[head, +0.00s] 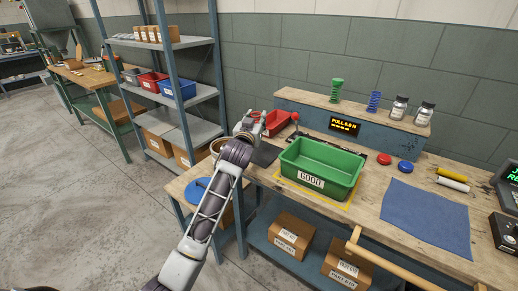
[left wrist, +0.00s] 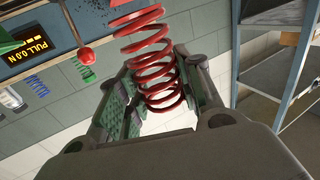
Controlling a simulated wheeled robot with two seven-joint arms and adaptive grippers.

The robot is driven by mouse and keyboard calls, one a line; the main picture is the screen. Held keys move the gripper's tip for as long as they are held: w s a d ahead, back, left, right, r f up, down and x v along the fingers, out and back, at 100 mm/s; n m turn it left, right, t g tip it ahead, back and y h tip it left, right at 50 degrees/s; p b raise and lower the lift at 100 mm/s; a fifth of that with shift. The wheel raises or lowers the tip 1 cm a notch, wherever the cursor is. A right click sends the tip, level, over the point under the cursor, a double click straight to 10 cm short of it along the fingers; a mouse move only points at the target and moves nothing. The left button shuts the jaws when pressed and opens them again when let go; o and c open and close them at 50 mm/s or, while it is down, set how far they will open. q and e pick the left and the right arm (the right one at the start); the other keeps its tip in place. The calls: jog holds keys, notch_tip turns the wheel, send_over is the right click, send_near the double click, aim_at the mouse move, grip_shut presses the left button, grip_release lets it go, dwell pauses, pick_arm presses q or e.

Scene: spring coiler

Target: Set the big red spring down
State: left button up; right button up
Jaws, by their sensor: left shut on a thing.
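The big red spring (left wrist: 155,62) stands out clearly in the left wrist view, between the two fingers of my left gripper (left wrist: 160,82). The gripper is shut on its coils, and the rest of the spring runs up past the fingers to the top of the picture. In the head view my left gripper (head: 250,128) is over the left part of the workbench, left of the green GOOD bin (head: 318,180). I cannot make out the spring for sure in the head view. My right gripper is not in view.
A red bin (head: 278,122) and a red-knobbed lever (head: 294,117) are close by my left gripper. A display (head: 344,126) reads PULL 0.0 N. Green (head: 337,90) and blue (head: 374,102) springs stand on the raised shelf. A blue cloth (head: 425,217) lies right of the green bin.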

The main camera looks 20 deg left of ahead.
pick_arm(q)
notch_tip(320, 180, down, 6)
jog(key=shift+r+b, duration=0.1)
jog(key=shift+b, duration=0.4)
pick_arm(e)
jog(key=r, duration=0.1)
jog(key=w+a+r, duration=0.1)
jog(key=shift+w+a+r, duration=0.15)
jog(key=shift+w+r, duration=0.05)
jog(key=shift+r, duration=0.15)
